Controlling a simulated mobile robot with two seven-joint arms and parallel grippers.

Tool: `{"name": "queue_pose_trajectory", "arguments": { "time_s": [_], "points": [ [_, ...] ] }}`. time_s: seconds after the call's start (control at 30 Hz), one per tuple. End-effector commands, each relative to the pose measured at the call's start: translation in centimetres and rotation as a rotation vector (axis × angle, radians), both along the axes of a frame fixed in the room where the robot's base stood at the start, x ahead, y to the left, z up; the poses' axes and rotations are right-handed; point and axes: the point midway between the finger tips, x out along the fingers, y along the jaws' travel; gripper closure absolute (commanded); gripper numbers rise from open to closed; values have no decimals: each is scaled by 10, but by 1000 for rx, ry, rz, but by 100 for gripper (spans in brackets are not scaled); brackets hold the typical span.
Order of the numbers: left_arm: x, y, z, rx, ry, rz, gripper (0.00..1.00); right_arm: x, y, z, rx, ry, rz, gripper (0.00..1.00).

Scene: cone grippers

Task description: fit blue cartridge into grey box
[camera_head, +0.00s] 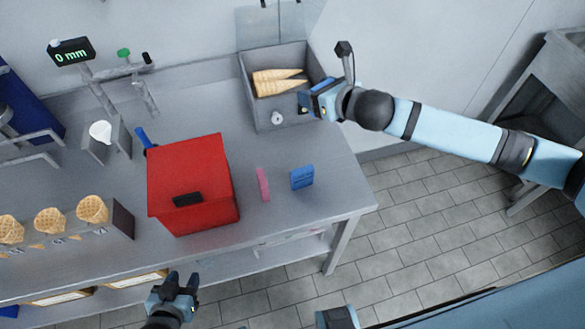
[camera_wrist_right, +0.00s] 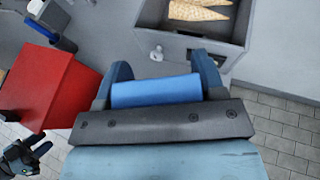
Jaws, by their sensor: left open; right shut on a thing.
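The grey box (camera_head: 262,114) stands at the back right of the counter, with two cones (camera_head: 278,82) inside and a round knob (camera_head: 277,118) at its front. Its near wall also shows at the top of the right wrist view (camera_wrist_right: 185,44). My right gripper (camera_head: 308,101) is at the box's right side. In the right wrist view its fingers (camera_wrist_right: 158,85) are shut on a blue cartridge (camera_wrist_right: 156,92). My left gripper (camera_head: 180,287) is open and empty in front of the counter.
A red box (camera_head: 190,165) stands mid-counter. Right of it stand a pink block (camera_head: 263,185) and another blue block (camera_head: 302,177). A cone rack (camera_head: 120,218) is at the left, and a display reading 0 mm (camera_head: 72,51) is behind.

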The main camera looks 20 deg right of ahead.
Motion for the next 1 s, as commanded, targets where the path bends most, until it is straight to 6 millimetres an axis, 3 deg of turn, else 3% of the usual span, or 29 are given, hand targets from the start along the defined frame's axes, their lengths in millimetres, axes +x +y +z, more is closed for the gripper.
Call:
{"name": "queue_pose_trajectory", "arguments": {
  "time_s": [0.53, 0.87, 1.0],
  "points": [
    [-2, 0, -10, -1, 4, 2, 57, -1, 0, -133, 2, 6, 0, 61],
    [-2, 1, -13, 1, 7, 4, 57, -1, 0, -163, 1, 4, 2, 61],
    [-2, 1, -15, 2, 6, 3, 57, -1, 0, -184, 2, 5, 1, 61]
  ]
}}
